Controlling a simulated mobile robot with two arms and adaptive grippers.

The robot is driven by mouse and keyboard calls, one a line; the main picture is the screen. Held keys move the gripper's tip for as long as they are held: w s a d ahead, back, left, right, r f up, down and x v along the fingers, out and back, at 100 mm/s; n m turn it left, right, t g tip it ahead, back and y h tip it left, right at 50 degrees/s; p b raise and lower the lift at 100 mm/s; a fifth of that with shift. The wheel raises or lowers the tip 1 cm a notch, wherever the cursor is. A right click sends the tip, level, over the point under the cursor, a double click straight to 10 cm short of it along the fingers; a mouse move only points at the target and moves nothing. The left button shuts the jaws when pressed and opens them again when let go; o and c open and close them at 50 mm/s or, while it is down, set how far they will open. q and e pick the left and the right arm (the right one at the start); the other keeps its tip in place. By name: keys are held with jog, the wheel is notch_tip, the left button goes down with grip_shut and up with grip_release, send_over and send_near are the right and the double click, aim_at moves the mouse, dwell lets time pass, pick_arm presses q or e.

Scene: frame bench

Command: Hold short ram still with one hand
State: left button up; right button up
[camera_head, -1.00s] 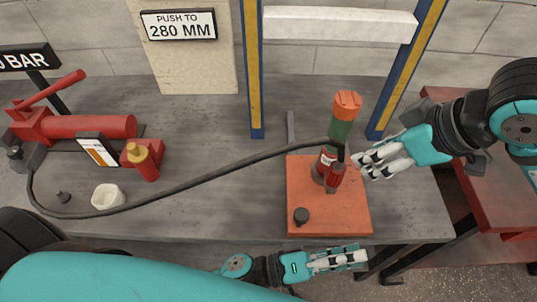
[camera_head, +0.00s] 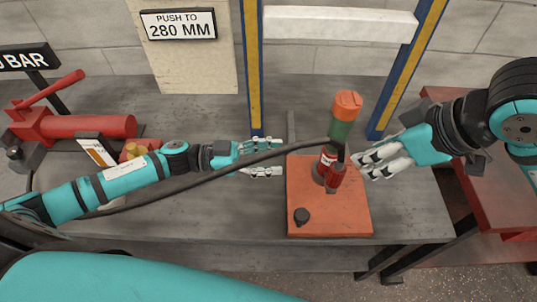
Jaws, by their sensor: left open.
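An upright ram (camera_head: 341,130) with a green body and an orange cap stands on the orange plate (camera_head: 350,215). A shorter red-orange cylinder with a yellow top (camera_head: 136,150) is mostly hidden behind my left arm.
Blue-and-yellow posts (camera_head: 256,80) rise behind the plate, with a white crossbeam (camera_head: 340,24). A red hand pump (camera_head: 85,127) stands at the left. A black cap (camera_head: 301,216) lies on the plate. The bench front (camera_head: 215,215) is bare.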

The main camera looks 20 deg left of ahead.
aim_at(322, 158)
pick_arm(q)
jog(key=x, duration=1.1)
jog(key=shift+w+d+f, duration=0.15)
jog(key=shift+w+f, duration=0.1)
jog(key=shift+w, duration=0.1)
jog(key=shift+c, duration=0.4)
grip_shut()
